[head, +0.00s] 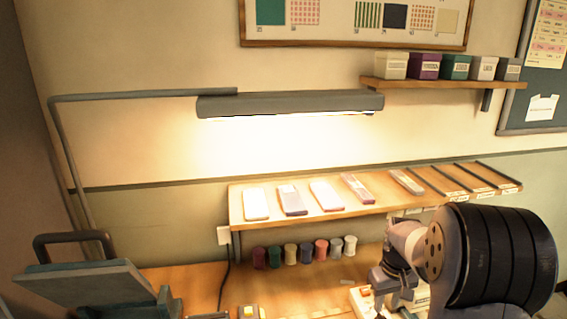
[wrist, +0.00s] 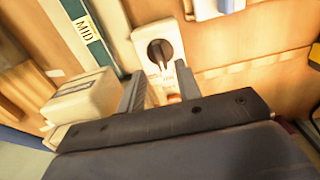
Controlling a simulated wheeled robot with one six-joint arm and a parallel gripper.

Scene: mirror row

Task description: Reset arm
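My arm reaches in from the lower right in the head view, with a large dark ribbed joint and paler links over the right part of the bench. The gripper end is low and partly hidden there, so its fingers are hard to make out. In the wrist view my gripper (wrist: 160,82) has two grey fingers standing apart. No held object is clear between them; a small pale orange-white patch shows through the gap.
A wooden shelf (head: 300,217) carries several flat packets. Several coloured spools (head: 290,253) stand beneath it. A lamp (head: 290,104) hangs above. A tilted panel with a handle (head: 85,285) stands at left. In the wrist view, a cream box (wrist: 85,98) sits close beside the left finger.

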